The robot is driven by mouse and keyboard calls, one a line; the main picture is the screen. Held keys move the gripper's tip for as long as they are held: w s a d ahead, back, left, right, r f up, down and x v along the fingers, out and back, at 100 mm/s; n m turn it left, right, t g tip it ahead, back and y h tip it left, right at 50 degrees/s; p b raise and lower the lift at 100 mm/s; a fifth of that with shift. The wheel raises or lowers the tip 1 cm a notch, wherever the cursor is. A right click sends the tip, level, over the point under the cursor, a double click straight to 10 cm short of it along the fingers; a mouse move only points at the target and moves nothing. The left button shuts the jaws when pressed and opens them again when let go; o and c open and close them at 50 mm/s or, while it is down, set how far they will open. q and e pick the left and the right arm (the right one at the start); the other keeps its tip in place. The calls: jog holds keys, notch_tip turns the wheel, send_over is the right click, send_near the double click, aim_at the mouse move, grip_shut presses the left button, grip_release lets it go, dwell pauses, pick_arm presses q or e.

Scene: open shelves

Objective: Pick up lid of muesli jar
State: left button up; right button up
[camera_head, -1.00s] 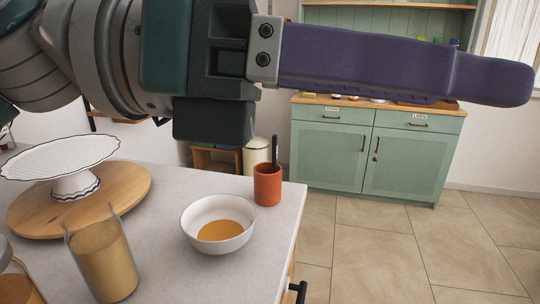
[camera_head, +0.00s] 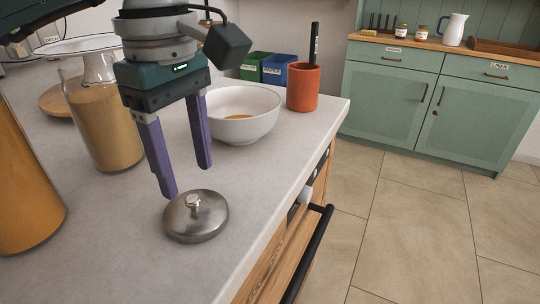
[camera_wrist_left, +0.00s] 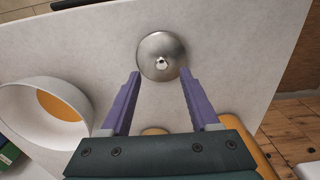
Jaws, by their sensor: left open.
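A round silver metal lid (camera_head: 196,217) with a small knob on top lies on the light grey counter near its front edge. It also shows in the left wrist view (camera_wrist_left: 161,58), just beyond the fingertips. My left gripper (camera_head: 187,181) is open and empty, with its two purple fingers pointing down. The fingertips are above and behind the lid, apart from its knob. A glass jar with tan contents (camera_head: 103,125) stands behind and left of the lid. A larger jar with orange-brown contents (camera_head: 22,185) is at the left edge, partly cut off. My right gripper is not in view.
A white bowl (camera_head: 240,103) with orange contents stands behind the gripper, beside a terracotta cup (camera_head: 303,88) holding a dark utensil. A white cake stand (camera_head: 88,61) is at the back left. The counter (camera_head: 110,245) is clear around the lid.

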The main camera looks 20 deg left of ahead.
aim_at(192, 198)
pick_arm(q)
jog(key=f, duration=0.4)
jog(key=shift+s+d+f, duration=0.1)
jog(key=shift+s+f, duration=0.05)
jog(key=shift+s, duration=0.05)
grip_shut()
dwell(0.4)
